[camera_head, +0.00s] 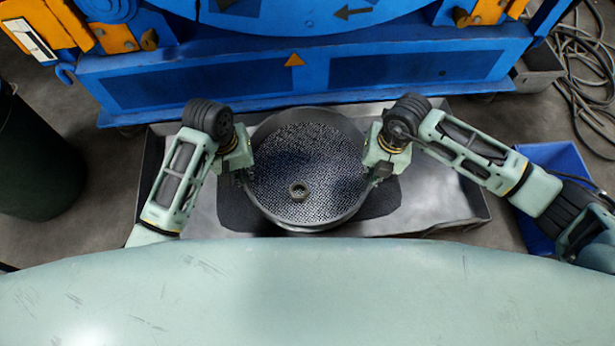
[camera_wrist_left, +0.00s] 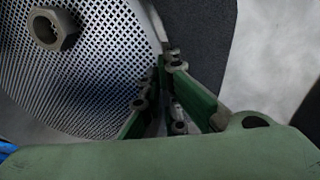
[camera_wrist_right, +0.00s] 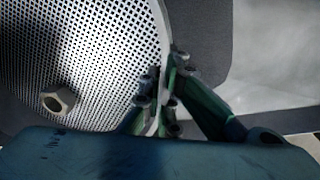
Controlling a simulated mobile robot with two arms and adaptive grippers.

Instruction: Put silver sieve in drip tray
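The silver sieve (camera_head: 310,160) is a round pan with a perforated bottom and a raised rim. It is over the grey metal drip tray (camera_head: 440,208) in front of the blue machine; I cannot tell whether it touches the tray floor. My left gripper (camera_head: 243,178) is at the sieve's left rim, and my right gripper (camera_head: 376,178) at its right rim. In the left wrist view the fingers (camera_wrist_left: 162,100) close on either side of the rim. In the right wrist view the fingers (camera_wrist_right: 160,100) also pinch the rim. A nut (camera_head: 299,191) lies in the sieve.
The blue machine (camera_head: 300,75) stands along the tray's far edge. A dark bin (camera_head: 35,165) is at the left. A blue crate (camera_head: 555,165) and coiled cables (camera_head: 585,75) are at the right. A dark patch (camera_head: 385,198) lies under the sieve in the tray.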

